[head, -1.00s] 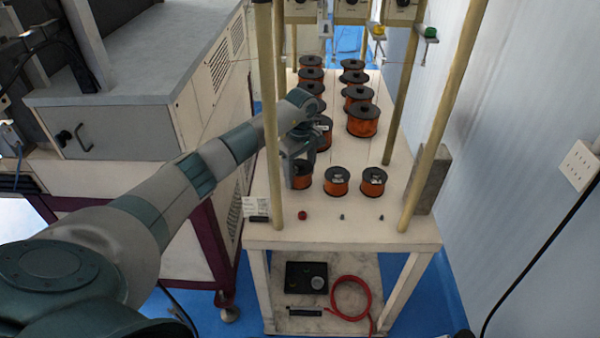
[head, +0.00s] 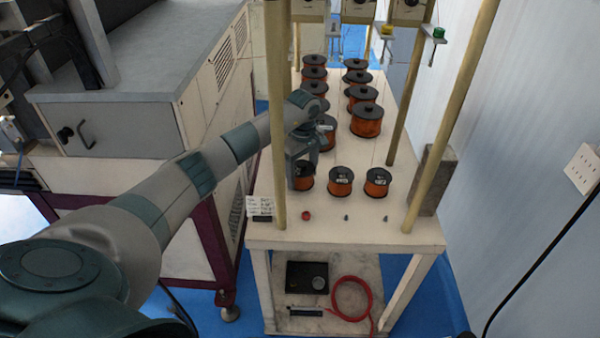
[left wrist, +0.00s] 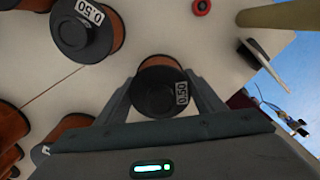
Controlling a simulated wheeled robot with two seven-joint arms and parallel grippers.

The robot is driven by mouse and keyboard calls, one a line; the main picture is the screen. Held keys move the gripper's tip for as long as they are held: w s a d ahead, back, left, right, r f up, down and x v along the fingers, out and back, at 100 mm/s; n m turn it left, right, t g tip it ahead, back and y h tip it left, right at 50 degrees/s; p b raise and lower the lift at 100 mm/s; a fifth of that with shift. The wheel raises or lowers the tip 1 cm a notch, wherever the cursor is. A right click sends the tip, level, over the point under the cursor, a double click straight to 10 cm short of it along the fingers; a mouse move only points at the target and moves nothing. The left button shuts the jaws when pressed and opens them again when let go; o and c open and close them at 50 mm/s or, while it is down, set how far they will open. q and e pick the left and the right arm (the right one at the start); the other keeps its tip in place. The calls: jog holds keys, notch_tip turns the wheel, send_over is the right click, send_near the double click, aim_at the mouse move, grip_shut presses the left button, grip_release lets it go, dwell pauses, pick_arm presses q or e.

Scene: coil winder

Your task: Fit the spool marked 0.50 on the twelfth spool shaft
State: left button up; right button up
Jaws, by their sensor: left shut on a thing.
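My left gripper (head: 300,174) is at the front left of the table top, around an orange spool with black flanges (head: 307,182). In the left wrist view my left gripper (left wrist: 165,85) is shut on this spool (left wrist: 162,92), whose label reads 0.50. The spool stands upright; I cannot tell whether it touches the table. A second spool (left wrist: 85,28) in the left wrist view also reads 0.50. In the head view, two spools (head: 340,182) (head: 377,182) stand to the right in the same row. I cannot tell which shaft is the twelfth. My right gripper is out of view.
Several spools stand in two rows further back, such as a large one (head: 366,121). Upright poles (head: 278,130) (head: 448,125) rise at the table's front corners. A red piece (head: 306,216) and small pegs (head: 346,217) lie near the front edge. A white label card (head: 259,205) stands at the left corner.

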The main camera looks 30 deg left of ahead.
pick_arm(q)
jog(key=shift+a+r+p, duration=0.2)
jog(key=shift+r+p, duration=0.2)
jog(key=shift+r, duration=0.5)
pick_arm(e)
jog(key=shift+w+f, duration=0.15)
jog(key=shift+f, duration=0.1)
pick_arm(q)
jog(key=shift+d+r, duration=0.15)
jog(key=shift+d, duration=0.1)
